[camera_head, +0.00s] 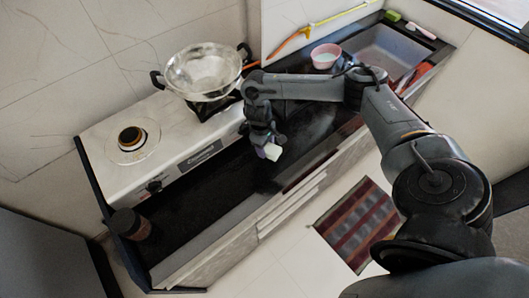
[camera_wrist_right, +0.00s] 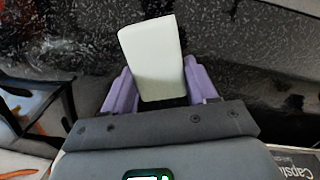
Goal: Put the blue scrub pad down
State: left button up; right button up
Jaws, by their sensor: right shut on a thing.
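My right gripper (camera_head: 264,146) is over the black countertop (camera_head: 200,212), in front of the stove. Its purple fingers are shut on a small block-shaped pad (camera_head: 273,152), which looks pale greenish-white here, not blue. In the right wrist view the pad (camera_wrist_right: 153,58) stands out from between the fingers, slightly tilted, with speckled black counter behind it. I cannot tell whether the pad touches the counter. No clearly blue pad shows elsewhere. My left gripper is not in view.
A stove (camera_head: 187,137) with a glass wok (camera_head: 203,70) stands along the wall. A dark jar (camera_head: 129,224) is at the counter's left end. A pink bowl (camera_head: 325,55) and a sink (camera_head: 388,53) are at the back right. The counter left of the gripper is clear.

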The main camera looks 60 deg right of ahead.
jog(key=shift+w+f, duration=0.2)
jog(key=shift+w, duration=0.05)
notch_tip(320, 180, down, 4)
jog(key=shift+r+b, duration=0.15)
jog(key=shift+b, duration=0.3)
jog(key=shift+f, duration=0.2)
jog(key=o, duration=1.4)
jog(key=shift+r, duration=0.1)
